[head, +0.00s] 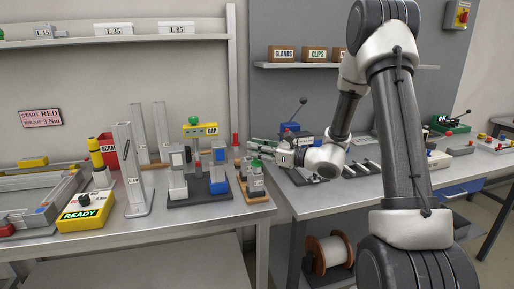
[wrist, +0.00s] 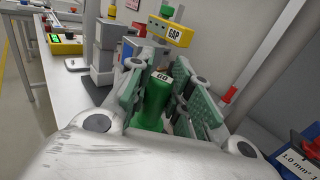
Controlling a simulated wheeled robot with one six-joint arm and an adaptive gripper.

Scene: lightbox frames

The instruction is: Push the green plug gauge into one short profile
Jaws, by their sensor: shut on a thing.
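My gripper (wrist: 152,85) is shut on the green plug gauge (wrist: 157,100), a green cylinder with a white GO label, in the wrist view. In the head view my gripper (head: 262,147) is above the wooden block at the right end of the left bench. A green part (head: 256,163) shows just under it; whether the gauge still touches its stand cannot be told. Upright silver profiles stand on the left bench: a nearer one (head: 131,170) and two thinner ones behind, one of them on the right (head: 162,130). Their bores are not clearly visible.
A yellow READY box (head: 86,211) is farther left. A shelf post (head: 233,80) rises behind. Bare bench (head: 160,226) lies in front of the fixture.

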